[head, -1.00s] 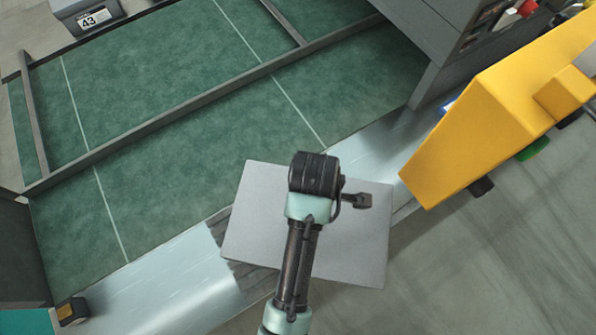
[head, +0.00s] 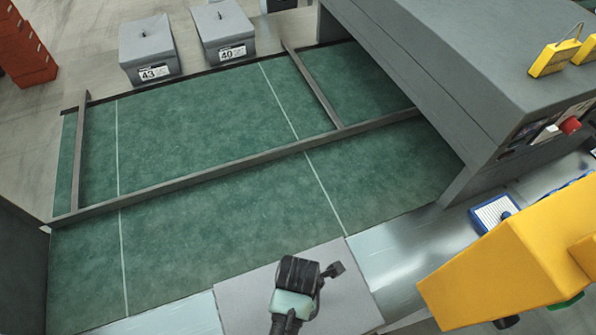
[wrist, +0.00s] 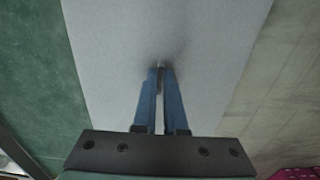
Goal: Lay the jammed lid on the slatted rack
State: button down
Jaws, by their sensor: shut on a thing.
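A flat grey lid (head: 240,306) shows at the bottom of the head view, partly under my arm and cut off by the frame edge. It overlaps the metal ledge along the near side of the green belt. My gripper (wrist: 160,68) has its two blue fingers close together at the middle of the lid, which also fills the wrist view (wrist: 105,55). It is shut on the lid, apparently by a small grip part hidden between the fingertips. I cannot tell whether the lid touches anything below. The slatted rack is not visible now.
A green belt (head: 200,240) with grey rails lies beyond the ledge. A grey machine housing (head: 430,70) spans its right end. A yellow machine (head: 515,270) stands close at right, beside a blue-framed item (head: 493,212). Grey boxes marked 43 (head: 148,48) and 40 (head: 222,30) stand behind.

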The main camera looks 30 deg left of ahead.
jog(key=shift+f, duration=1.1)
jog(key=shift+f, duration=0.1)
jog(key=c, duration=1)
grip_release()
notch_tip(320, 180, up, 12)
jog(key=shift+r, duration=0.15)
